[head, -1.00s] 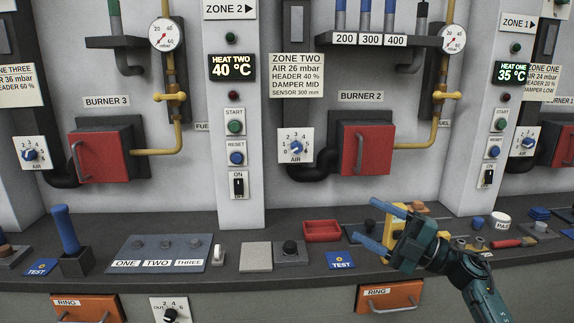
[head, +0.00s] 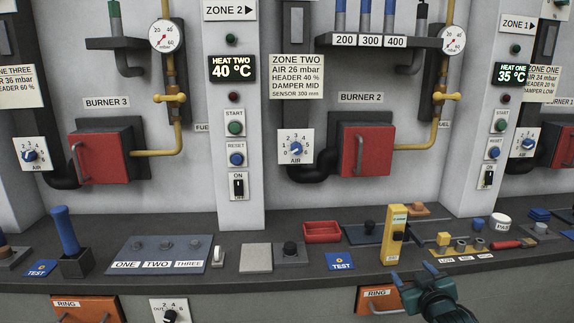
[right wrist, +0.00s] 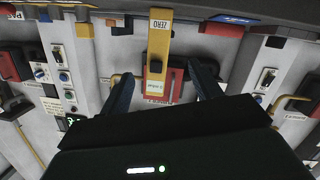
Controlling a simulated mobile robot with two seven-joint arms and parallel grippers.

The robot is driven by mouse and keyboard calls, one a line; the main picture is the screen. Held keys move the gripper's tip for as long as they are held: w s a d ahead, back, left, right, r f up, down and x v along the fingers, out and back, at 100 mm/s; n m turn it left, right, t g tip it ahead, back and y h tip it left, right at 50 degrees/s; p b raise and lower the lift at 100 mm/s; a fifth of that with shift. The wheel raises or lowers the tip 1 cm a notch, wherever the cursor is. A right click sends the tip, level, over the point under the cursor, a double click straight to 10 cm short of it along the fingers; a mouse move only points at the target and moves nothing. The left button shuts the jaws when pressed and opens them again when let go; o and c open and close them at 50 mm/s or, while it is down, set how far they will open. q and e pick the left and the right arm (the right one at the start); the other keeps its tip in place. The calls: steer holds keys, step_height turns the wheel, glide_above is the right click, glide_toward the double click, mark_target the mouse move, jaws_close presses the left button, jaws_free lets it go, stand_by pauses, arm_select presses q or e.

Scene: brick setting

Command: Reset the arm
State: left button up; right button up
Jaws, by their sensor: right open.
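My right gripper (head: 420,278) is at the lower right of the head view, low in front of the counter's front edge. Its blue-tipped fingers are apart and nothing is between them. In the right wrist view the two dark fingers (right wrist: 158,88) also stand apart, with a yellow device (right wrist: 158,38) marked ZERO seen between and beyond them. In the head view that yellow device (head: 394,235) stands upright on the counter, behind the gripper and apart from it. My left gripper is in neither view.
The counter (head: 300,262) holds a red tray (head: 322,231), a blue TEST card (head: 340,261), a grey ONE-TWO-THREE panel (head: 157,254) and a blue-handled lever (head: 67,232). Red burner boxes (head: 366,149) are on the wall.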

steer(key=s+a+f+g+y, duration=0.2)
steer(key=s+a+f, duration=0.6)
steer(key=s+f, duration=0.4)
steer(key=s+a+f+g, duration=0.1)
steer(key=s+a, duration=0.3)
steer(key=s, duration=0.6)
steer(key=s+a+f+g+y, duration=0.1)
steer(key=s+a+f+g, duration=0.1)
steer(key=s, duration=0.9)
steer(key=shift+s+a+f+y, duration=0.15)
steer(key=shift+a+f+y, duration=0.25)
steer(key=shift+a, duration=0.45)
